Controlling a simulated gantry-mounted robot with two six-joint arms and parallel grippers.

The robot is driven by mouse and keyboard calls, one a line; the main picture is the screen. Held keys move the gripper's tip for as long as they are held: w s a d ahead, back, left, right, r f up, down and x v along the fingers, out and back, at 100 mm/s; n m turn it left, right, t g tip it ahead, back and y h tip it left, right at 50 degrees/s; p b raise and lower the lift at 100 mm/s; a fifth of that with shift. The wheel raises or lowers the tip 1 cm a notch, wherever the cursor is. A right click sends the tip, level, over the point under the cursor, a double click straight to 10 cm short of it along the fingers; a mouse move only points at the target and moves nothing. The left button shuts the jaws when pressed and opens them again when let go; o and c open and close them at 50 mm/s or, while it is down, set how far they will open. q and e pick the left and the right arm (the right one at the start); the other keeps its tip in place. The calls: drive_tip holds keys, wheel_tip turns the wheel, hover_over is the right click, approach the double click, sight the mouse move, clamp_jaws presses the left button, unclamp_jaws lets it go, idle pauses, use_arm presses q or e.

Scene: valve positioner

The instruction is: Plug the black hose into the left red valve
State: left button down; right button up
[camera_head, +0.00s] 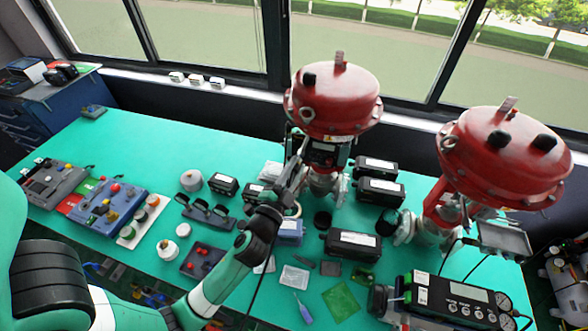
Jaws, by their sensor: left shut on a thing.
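The left red valve (333,100) stands upright at the back middle of the table, with a dark positioner box under its red dome. My left gripper (298,168) reaches up to the left front side of this valve, close to the positioner. It is shut, apparently on the end of the black hose (262,275), which hangs down beside my forearm toward the front edge. The gripped end is small and dark, and I cannot tell whether it touches the valve's port. My right gripper is not in view.
A second red valve (502,155) stands at the right. Black boxes (352,244) and small parts crowd the table between them. A positioner with gauges (455,300) lies at the front right. Control panels (108,208) sit at the left. The back left of the green table (150,140) is clear.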

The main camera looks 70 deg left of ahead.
use_arm(q)
drive_tip(key=shift+w+a, duration=0.35)
drive_tip(key=shift+a, duration=0.1)
idle(0.9)
drive_tip(key=c, duration=0.7)
unclamp_jaws()
drive_tip(key=shift+o, duration=0.2)
drive_tip(key=shift+d, duration=0.1)
drive_tip(key=b+v, duration=0.3)
drive_tip(key=v, duration=0.8)
drive_tip(key=shift+s, duration=0.25)
drive_tip(key=shift+d, duration=0.15)
